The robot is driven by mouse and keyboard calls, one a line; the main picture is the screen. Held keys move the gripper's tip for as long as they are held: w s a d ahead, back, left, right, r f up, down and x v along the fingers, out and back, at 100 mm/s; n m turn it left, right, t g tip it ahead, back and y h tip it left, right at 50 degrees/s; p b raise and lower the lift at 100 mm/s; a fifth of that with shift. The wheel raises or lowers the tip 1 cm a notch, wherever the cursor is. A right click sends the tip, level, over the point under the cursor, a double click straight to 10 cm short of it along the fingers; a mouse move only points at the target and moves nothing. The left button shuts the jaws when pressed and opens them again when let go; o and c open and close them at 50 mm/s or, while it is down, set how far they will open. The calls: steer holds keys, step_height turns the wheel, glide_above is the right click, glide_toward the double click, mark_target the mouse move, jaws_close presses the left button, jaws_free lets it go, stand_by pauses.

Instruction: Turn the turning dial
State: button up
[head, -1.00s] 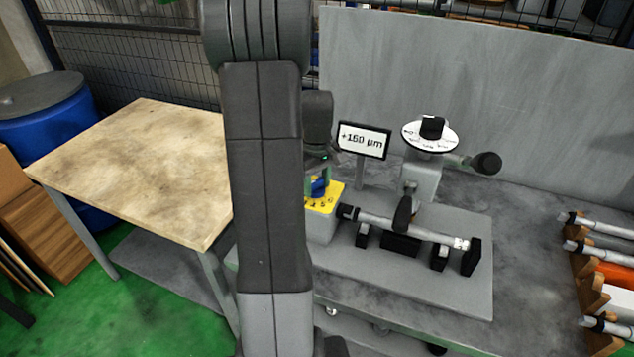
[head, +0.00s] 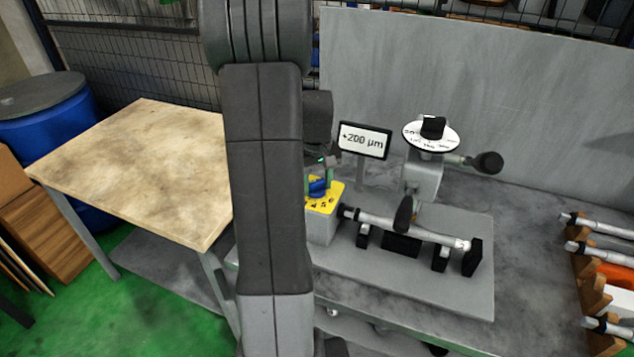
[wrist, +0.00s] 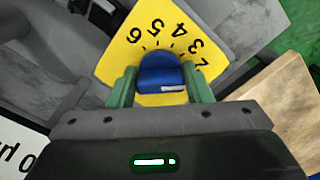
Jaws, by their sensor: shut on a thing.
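The turning dial is a blue knob (wrist: 160,72) on a yellow plate (wrist: 118,62) marked with black numbers. It also shows in the head view as a blue knob (head: 319,187) on the yellow-topped grey box (head: 322,226), partly hidden by my arm. My gripper (wrist: 160,88) is shut on the blue knob, with one green finger on each side of it. A white mark on the knob lies towards its lower right in the wrist view. The display (head: 364,140) reads "+200 µm".
A shaft (head: 425,235) lies on supports right of the yellow plate. A white round scale (head: 431,135) with a black knob stands behind it. A rack (head: 590,290) with several shafts is at the far right. A bare wooden table (head: 135,165) stands left.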

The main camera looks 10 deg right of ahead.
mark_target(317, 181)
steer(key=o, duration=0.9)
steer(key=shift+o, duration=0.2)
step_height(317, 181, up, 14)
steer(key=shift+b, duration=0.3)
step_height(317, 181, down, 14)
steer(key=shift+f+p, duration=0.1)
steer(key=shift+p, duration=0.2)
